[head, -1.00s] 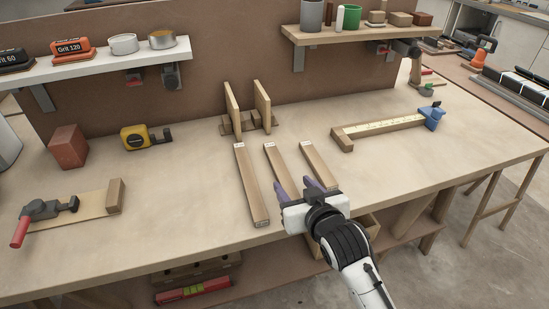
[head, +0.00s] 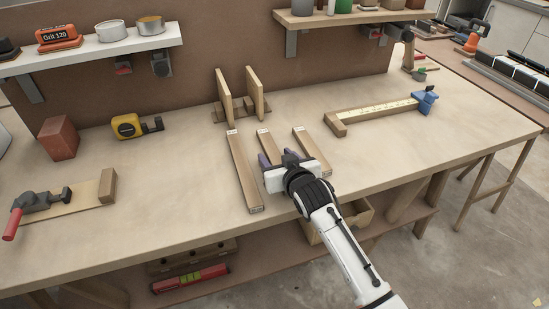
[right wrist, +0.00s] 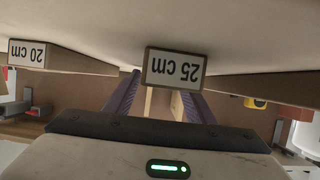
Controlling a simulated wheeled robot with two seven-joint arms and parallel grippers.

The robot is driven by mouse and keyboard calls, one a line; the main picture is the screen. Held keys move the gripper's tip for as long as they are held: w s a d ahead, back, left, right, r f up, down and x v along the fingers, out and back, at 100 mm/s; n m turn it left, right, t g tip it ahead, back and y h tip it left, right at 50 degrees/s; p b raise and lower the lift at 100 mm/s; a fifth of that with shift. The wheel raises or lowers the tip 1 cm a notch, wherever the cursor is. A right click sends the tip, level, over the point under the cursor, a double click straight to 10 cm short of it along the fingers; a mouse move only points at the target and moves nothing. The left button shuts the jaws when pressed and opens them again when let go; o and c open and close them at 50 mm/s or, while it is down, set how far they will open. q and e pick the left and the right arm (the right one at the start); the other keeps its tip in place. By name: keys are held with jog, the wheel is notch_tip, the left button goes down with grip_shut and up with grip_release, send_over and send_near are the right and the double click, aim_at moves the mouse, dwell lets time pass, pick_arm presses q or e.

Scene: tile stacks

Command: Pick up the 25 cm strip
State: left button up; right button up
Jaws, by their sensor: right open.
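Three wooden strips lie side by side on the bench. The middle one, the 25 cm strip (head: 264,139), is partly hidden by my right gripper (head: 277,158). Its end label, "25 cm" (right wrist: 175,67), shows upside down in the right wrist view. My right gripper (right wrist: 160,90) is open, its purple fingers at the strip's near part, one toward each side. I cannot tell whether the fingertips reach down around the wood. My left gripper is not in view.
A longer strip (head: 244,172) lies to the left and the 20 cm strip (head: 313,150) to the right, both close. Behind stands a wooden rack (head: 235,110) with two upright boards. A yellow tape measure (head: 127,126) lies left.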

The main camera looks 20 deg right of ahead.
jog(key=c, duration=1.2)
jog(key=shift+r, duration=0.1)
